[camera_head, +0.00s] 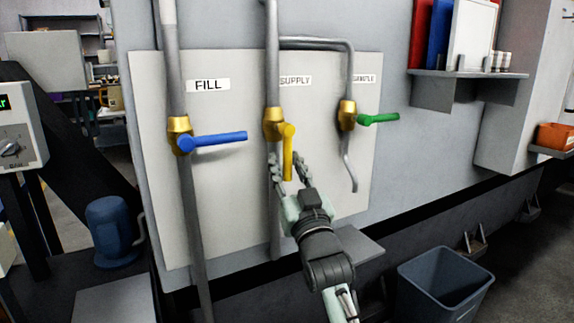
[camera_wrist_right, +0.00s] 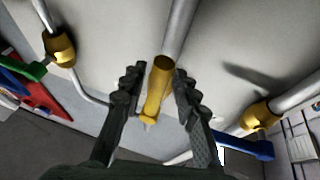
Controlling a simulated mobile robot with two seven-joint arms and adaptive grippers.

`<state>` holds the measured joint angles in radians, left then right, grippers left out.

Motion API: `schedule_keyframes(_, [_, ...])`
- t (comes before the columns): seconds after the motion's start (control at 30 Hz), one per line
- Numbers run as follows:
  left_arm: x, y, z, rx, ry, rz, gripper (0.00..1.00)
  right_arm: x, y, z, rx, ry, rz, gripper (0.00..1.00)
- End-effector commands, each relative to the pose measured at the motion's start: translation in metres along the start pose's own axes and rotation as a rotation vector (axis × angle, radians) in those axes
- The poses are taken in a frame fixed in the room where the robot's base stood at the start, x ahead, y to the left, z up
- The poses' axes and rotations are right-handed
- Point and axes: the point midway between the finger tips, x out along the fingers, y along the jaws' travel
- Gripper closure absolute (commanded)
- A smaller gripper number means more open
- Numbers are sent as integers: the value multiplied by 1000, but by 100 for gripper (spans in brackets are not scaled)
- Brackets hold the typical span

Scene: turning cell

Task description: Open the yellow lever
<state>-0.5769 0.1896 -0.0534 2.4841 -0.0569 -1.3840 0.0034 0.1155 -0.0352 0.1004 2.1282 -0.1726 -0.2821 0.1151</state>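The yellow lever (camera_head: 289,152) is on the brass SUPPLY valve (camera_head: 274,124), on the middle pipe. It points down, roughly along the pipe. My right gripper (camera_head: 288,163) is open, coming from below, with one finger on each side of the lever. In the right wrist view the yellow lever (camera_wrist_right: 157,92) lies between the spread fingers of the right gripper (camera_wrist_right: 155,84). Gaps show on both sides there, and the finger at right is close to it. I see no grip on it. My left gripper is not in view.
A blue lever (camera_head: 212,141) on the FILL valve points right, left of the yellow one. A green lever (camera_head: 378,119) on the SAMPLE valve points right. A shelf (camera_head: 468,74) with binders is at upper right. A grey bin (camera_head: 446,284) stands at lower right.

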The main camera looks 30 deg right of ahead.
Motion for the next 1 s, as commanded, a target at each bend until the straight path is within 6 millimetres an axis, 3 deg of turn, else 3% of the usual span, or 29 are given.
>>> schedule_keyframes(0.37, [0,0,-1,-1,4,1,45,-4,1,0,-3,1,1,63])
schedule_keyframes(0.73, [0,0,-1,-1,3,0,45,-61,0,1,-1,-2,1,63])
schedule_keyframes(1.0, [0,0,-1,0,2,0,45,-75,0,-1,-2,1,1,63])
